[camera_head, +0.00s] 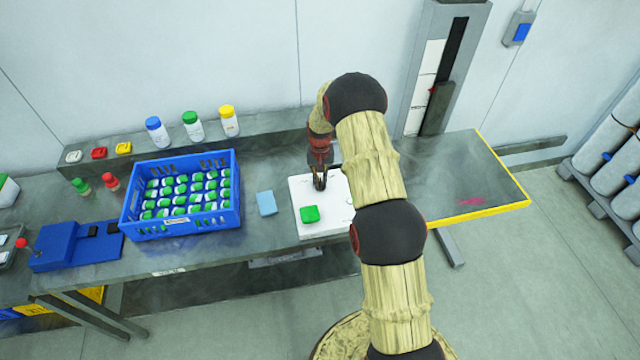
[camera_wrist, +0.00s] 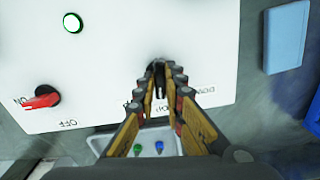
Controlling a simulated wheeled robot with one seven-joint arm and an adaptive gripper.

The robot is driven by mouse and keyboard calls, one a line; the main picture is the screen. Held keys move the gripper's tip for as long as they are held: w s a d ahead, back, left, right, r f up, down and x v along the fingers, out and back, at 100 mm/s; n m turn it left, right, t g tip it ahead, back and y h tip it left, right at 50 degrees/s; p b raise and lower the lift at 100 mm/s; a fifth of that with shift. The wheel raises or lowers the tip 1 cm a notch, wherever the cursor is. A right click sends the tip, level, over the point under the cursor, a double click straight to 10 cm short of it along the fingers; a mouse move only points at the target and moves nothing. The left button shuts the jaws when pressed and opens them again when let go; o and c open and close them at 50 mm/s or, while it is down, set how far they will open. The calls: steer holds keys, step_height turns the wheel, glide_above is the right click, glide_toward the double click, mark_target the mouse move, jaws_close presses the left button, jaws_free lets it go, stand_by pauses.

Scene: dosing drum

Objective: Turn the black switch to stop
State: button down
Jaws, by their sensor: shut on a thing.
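A white control panel (camera_head: 322,222) lies on the bench; it also fills much of the wrist view (camera_wrist: 120,50). My gripper (camera_head: 319,183) is low over the panel's back part. In the wrist view my gripper (camera_wrist: 158,72) has its fingertips close together around a small dark piece at the panel, which appears to be the black switch. The fingers hide most of it, so its pointing direction cannot be told. Printed labels beside it are upside down and partly covered.
The panel also bears a red switch (camera_wrist: 40,98) marked ON and OFF, a round green-rimmed button (camera_wrist: 72,23) and a green block (camera_head: 310,214). A blue sponge-like block (camera_head: 266,203) and a blue crate (camera_head: 182,222) of bottles stand left. The bench's right end (camera_head: 470,180) is mostly clear.

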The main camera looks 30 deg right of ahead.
mark_target(320, 182)
steer(key=shift+n+b, duration=0.35)
steer(key=shift+n, duration=0.45)
steer(key=shift+w+r, duration=0.1)
steer(key=c, duration=1.9)
jaws_free()
step_height(320, 182, up, 12)
steer(key=shift+f, duration=0.1)
